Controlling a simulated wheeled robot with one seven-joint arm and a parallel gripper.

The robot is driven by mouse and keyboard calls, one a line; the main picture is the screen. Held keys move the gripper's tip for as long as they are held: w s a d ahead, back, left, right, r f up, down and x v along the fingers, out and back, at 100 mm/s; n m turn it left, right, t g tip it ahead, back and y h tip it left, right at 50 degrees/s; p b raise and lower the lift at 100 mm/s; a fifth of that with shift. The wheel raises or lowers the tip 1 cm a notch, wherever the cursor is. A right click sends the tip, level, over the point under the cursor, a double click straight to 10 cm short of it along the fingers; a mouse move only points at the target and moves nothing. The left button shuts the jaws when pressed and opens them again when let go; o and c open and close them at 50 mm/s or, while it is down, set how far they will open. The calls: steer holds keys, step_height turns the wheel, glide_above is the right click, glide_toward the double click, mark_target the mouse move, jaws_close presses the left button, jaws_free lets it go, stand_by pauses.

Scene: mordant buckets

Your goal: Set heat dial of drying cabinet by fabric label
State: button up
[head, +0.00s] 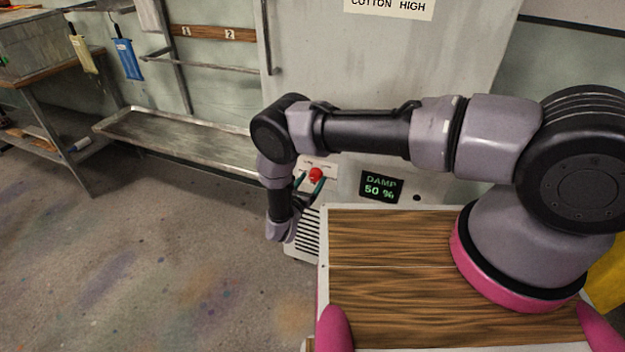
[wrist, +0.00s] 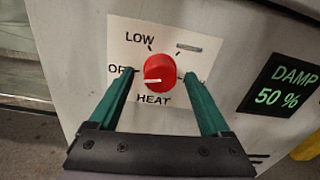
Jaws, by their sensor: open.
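The red heat dial (wrist: 159,71) sits on a white panel (wrist: 183,119) marked LOW, HEAT and a partly covered OFF. Its white pointer line points left, toward OFF. In the head view the dial (head: 316,175) is on the drying cabinet's (head: 340,60) lower front. My gripper (wrist: 160,74) is open, with one green finger on each side of the dial; I cannot tell whether they touch it. The right finger covers most of the label at the dial's right. The fabric label (head: 388,8), cut by the top edge, reads COTTON HIGH.
A display (head: 381,187) right of the dial reads DAMP 50 %. A long metal trough (head: 180,138) and hanging blue (head: 127,59) and yellow (head: 83,54) tags are at left. Floor at lower left is clear.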

steer(key=shift+w+d, duration=0.2)
steer(key=shift+w, duration=0.2)
jaws_close()
